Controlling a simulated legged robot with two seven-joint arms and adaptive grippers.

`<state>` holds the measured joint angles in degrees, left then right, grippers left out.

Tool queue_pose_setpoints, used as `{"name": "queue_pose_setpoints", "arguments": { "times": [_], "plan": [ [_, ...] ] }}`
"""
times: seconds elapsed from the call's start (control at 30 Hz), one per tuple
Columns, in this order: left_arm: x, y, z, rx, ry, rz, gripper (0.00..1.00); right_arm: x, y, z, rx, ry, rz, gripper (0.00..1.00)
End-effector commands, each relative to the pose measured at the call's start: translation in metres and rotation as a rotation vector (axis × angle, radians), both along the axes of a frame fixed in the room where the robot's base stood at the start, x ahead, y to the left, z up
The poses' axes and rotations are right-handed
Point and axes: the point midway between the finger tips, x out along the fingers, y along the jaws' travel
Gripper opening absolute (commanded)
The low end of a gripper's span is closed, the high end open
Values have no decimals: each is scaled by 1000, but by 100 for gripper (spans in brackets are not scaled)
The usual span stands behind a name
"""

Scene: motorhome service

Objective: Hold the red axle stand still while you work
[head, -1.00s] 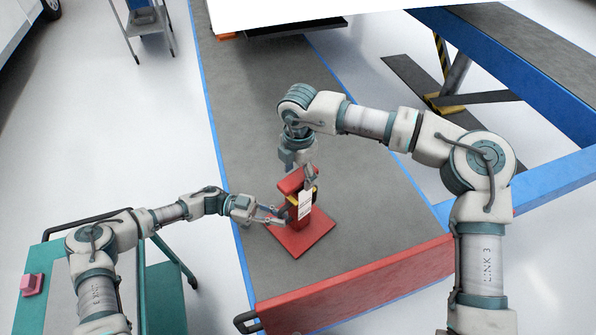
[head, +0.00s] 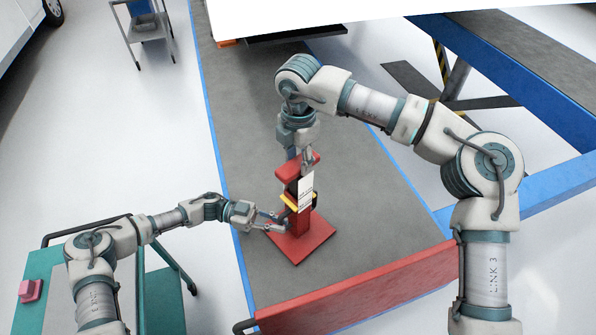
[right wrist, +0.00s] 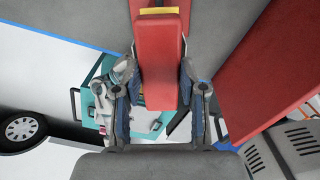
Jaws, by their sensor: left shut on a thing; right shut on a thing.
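The red axle stand (head: 315,240) stands upright on the grey platform, its square base flat. Its red head (head: 289,172) is at the top, with a white label (head: 305,190) and a yellow part (head: 290,201) on the body below. My left gripper (head: 279,221) comes from the left and is shut on the lower part of the stand, just above the base. My right gripper (head: 305,160) is above, shut on the stand's head. In the right wrist view the red head (right wrist: 161,60) lies between the two fingers. The exact finger contacts are partly hidden.
A red barrier (head: 360,288) edges the near end of the grey platform (head: 245,130). A teal cart (head: 160,290) with a pink block (head: 30,289) is at lower left. Blue lift beams (head: 545,190) are at right. The platform around the stand is clear.

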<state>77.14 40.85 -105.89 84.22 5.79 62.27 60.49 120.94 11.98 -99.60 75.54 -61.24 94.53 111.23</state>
Motion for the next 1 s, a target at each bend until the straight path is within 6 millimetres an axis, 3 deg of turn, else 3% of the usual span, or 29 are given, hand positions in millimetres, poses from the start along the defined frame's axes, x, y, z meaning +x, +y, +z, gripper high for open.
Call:
{"name": "queue_pose_setpoints", "arguments": {
  "times": [0.1, 0.37, 0.4, 0.5, 0.83, 1.0],
  "plan": [
    [-1, -1, -1, 2, 2, -3, 0, 0, 1, 12, 5, -5, 0, 0],
    [0, -1, -1, 2, 1, -2, 0, 1, 0, 12, 5, -3, 0, 0],
    [0, -1, -1, 2, 1, -2, 0, 1, 0, 12, 5, -3, -1, 46],
    [-1, -1, -1, 2, 3, -3, 0, 1, 0, 12, 5, -2, 0, 67],
    [0, -1, -1, 1, 3, -2, 0, 1, 0, 13, 3, -1, -1, 67],
    [0, -1, -1, 1, 3, -2, 0, 1, 1, 37, 5, -4, -1, 67]
  ]
}}
